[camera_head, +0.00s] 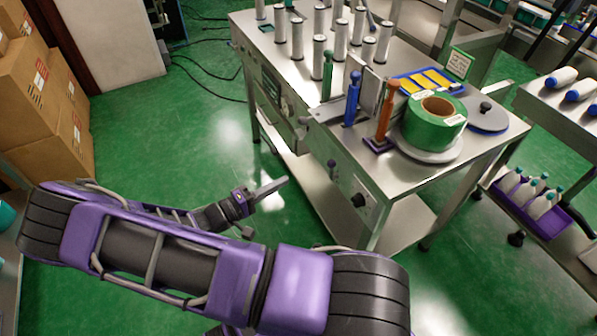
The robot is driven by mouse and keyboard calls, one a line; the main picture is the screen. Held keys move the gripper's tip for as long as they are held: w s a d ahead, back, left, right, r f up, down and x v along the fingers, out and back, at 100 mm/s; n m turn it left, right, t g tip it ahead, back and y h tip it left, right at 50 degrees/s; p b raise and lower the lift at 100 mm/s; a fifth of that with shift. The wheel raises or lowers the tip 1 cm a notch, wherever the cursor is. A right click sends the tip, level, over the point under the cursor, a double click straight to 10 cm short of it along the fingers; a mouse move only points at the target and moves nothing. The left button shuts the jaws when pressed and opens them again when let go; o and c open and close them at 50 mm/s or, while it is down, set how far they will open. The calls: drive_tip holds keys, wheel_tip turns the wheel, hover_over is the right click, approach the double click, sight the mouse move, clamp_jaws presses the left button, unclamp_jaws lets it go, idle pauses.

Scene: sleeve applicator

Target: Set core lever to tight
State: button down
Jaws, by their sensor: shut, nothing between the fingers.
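The steel machine table (395,186) stands right of centre. Three upright handles rise near its front edge: a green one (327,75), a blue one (351,98) and an orange one (386,108) on a purple base. A small dark lever (331,168) and a black knob (358,199) sit on the front side panel. No readable label shows which is the core lever, and its setting cannot be told. My gripper (284,181) is shut and empty, in front of the table and left of the front panel, apart from all handles.
Several white-grey rollers (318,57) stand at the back. A side cart (567,115) with bottles is at right. Cardboard boxes (40,90) are at left.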

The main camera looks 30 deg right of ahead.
drive_tip(key=shift+s+a, duration=0.15)
drive_tip(key=shift+a, duration=1.5)
